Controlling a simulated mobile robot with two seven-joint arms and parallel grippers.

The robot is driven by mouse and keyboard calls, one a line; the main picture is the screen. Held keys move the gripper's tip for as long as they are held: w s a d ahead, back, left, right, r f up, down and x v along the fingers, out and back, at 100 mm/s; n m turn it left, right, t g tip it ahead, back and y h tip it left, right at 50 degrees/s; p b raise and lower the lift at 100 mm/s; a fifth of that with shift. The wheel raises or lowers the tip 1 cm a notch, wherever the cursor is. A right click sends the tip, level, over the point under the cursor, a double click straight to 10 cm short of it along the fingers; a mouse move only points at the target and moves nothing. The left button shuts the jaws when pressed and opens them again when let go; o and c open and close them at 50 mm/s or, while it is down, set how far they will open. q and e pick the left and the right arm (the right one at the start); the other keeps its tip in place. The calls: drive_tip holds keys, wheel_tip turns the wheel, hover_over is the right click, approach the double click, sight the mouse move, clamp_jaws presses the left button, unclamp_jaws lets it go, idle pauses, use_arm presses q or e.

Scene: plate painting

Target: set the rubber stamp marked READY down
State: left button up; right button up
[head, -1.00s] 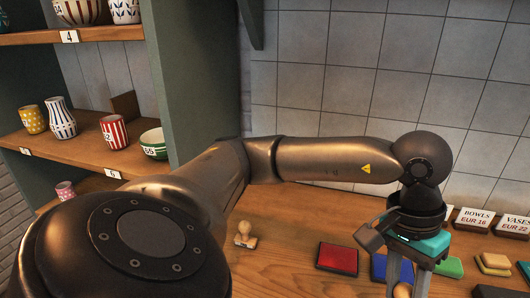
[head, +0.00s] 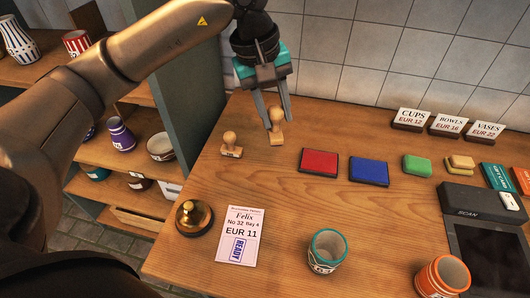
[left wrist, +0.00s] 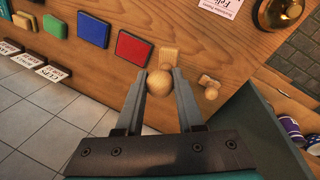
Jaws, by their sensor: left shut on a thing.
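My left gripper (head: 274,121) is shut on the round knob of a wooden stamp (head: 276,138), left of the red ink pad. The stamp is upright, its base at or very near the tabletop; I cannot tell whether it touches. In the left wrist view, the gripper (left wrist: 159,90) has the knob between its fingertips and the stamp's base (left wrist: 168,57) shows beyond it. No marking on this stamp is readable. A second wooden stamp (head: 230,146) stands close by to the left, apart from it. My right gripper is not in view.
A red pad (head: 319,162) and a blue pad (head: 369,171) lie to the right. A ticket (head: 240,238) with a blue READY print lies in front, beside a brass bell (head: 194,217). Two cups (head: 327,250) (head: 443,277) stand at the front. Bare wood lies between.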

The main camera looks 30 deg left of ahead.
use_arm(q)
drive_tip(key=w+a+r+n+y+p, duration=0.1)
drive_tip(key=w+a+r+n+y, duration=0.15)
drive_tip(key=w+r+n, duration=0.55)
drive_tip(key=shift+n+t+h, duration=0.25)
drive_tip(key=shift+n+t, duration=0.25)
drive_tip(key=shift+n, duration=0.3)
drive_tip(key=s+f, duration=0.1)
drive_tip(key=f, duration=0.6)
drive_tip(key=s+f, duration=0.1)
drive_tip(key=f, duration=0.7)
drive_tip(key=s+a+f+b, duration=0.1)
drive_tip(key=f, duration=0.6)
drive_tip(key=shift+f, duration=0.15)
drive_tip(key=shift+f, duration=0.15)
drive_tip(key=o, duration=1.1)
drive_tip(key=shift+c, duration=0.2)
